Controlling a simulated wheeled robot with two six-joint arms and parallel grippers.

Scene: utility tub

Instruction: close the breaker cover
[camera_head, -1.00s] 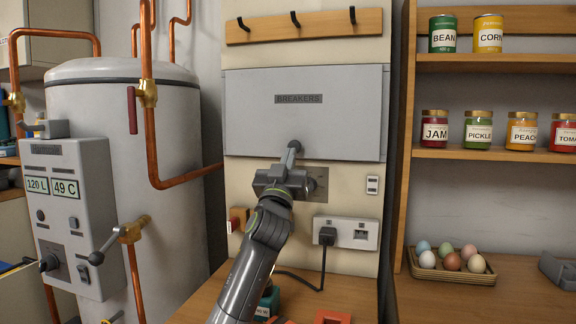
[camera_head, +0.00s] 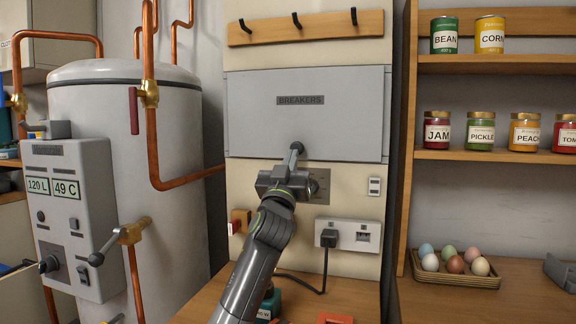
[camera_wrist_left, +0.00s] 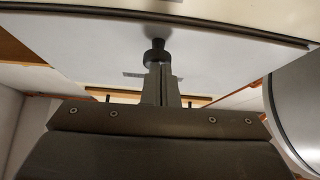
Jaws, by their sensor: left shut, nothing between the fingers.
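The grey breaker cover (camera_head: 260,125), labelled BREAKERS, hangs down over the upper part of the pale wall panel. It looks almost flat against the panel; I cannot tell whether it is fully flush. Its dark round knob (camera_head: 297,147) is at the lower middle edge. My left gripper (camera_head: 294,157) is shut and empty, with its fingertips at the knob, touching or nearly so. In the left wrist view, the shut fingers (camera_wrist_left: 160,82) point at the knob (camera_wrist_left: 157,54) on the cover's pale face (camera_wrist_left: 90,50). My right gripper is not in view.
Below the cover are a switch plate (camera_head: 320,186) and a socket (camera_head: 348,234) with a black plug and cable. A hook rail (camera_head: 310,25) is above. A boiler tank (camera_head: 180,200) with copper pipes stands left. Shelves with jars and an egg tray (camera_head: 455,279) are right.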

